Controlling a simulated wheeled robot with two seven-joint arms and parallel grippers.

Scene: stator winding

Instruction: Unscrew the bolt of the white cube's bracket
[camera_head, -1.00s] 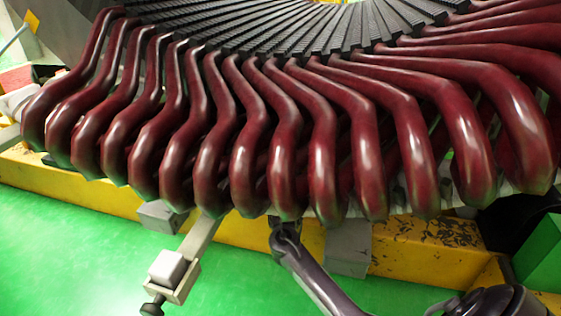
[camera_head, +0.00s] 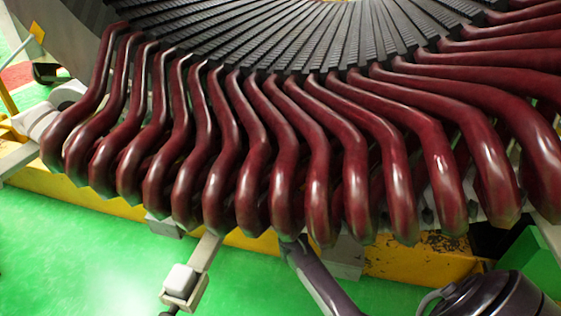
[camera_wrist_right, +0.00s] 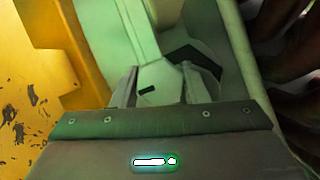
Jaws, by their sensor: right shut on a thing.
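The white cube (camera_head: 181,279) sits in a grey bracket (camera_head: 202,258) that sticks out from under the dark red coils in the head view. The bracket's dark bolt (camera_head: 171,313) is at its near end, mostly cut off by the bottom edge. My right arm reaches up under the coils to the right of the cube, and its gripper is hidden there. In the right wrist view my right gripper (camera_wrist_right: 156,84) is shut on a pale rounded part (camera_wrist_right: 158,77) with a dark slot; I cannot tell which part this is. My left gripper is not in view.
Thick red coils (camera_head: 290,190) of the stator overhang the work area. A yellow base (camera_head: 415,262) runs beneath them and also shows in the right wrist view (camera_wrist_right: 62,62). The green floor (camera_head: 75,250) is clear at lower left.

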